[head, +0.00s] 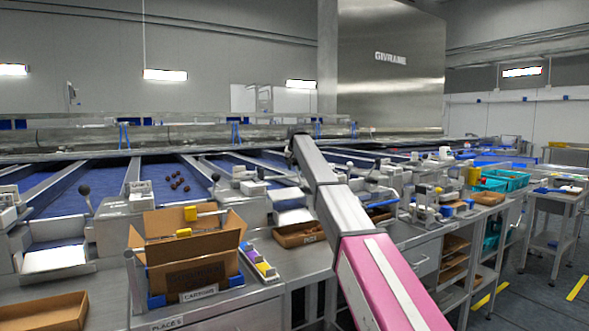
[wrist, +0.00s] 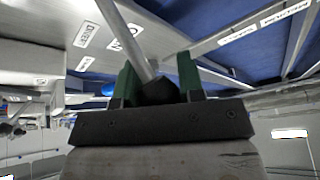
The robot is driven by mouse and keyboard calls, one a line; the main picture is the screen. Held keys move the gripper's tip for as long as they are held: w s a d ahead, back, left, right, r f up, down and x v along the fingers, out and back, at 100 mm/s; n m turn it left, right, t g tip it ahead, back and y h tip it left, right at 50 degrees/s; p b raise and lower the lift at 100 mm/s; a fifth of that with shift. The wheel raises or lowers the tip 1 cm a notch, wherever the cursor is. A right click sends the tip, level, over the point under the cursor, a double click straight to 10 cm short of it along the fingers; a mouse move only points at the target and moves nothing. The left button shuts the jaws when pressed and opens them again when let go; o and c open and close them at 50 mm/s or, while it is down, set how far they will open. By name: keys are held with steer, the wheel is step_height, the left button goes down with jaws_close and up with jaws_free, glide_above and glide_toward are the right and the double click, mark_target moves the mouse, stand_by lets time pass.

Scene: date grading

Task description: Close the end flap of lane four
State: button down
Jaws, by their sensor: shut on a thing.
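In the wrist view, my gripper (wrist: 158,77) has its two green fingers either side of a black knob (wrist: 158,92) and is shut on it. The knob sits on the end of a pale metal lever rod (wrist: 126,36), which runs up and left. The flap that this lever moves is hidden, so its position does not show. In the head view, the end of my arm is above the lane ends right of centre, and the fingers and held knob are hidden. I cannot read which lane this is.
Other levers with black knobs stand at the lane ends, at left (head: 84,190) and centre left (head: 215,178). Dates (head: 176,181) lie on a blue lane. An open carton (head: 187,262), a brown tray (head: 298,235) and small boxes crowd the steel counter. Floor is free at right.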

steer(key=shift+s+d+r+t+y, duration=0.15)
steer(key=shift+s+d+t, duration=0.1)
steer(key=shift+s, duration=0.15)
steer(key=shift+s+d+r+t+y, duration=0.15)
steer(key=shift+s+t, duration=0.1)
steer(key=shift+s, duration=0.1)
steer(key=s+d+m+t+y, duration=0.1)
steer(key=s+d+t+y, duration=0.3)
steer(key=s+d+t, duration=0.2)
steer(key=shift+s+r+t, duration=0.3)
steer(key=shift+s+t, duration=0.5)
steer(key=shift+s, duration=0.6)
steer(key=shift+s+d, duration=0.1)
steer(key=c, duration=0.7)
jaws_free()
steer(key=shift+c, duration=0.2)
steer(key=v, duration=1)
steer(key=shift+s+d, duration=0.25)
steer(key=shift+s, duration=0.1)
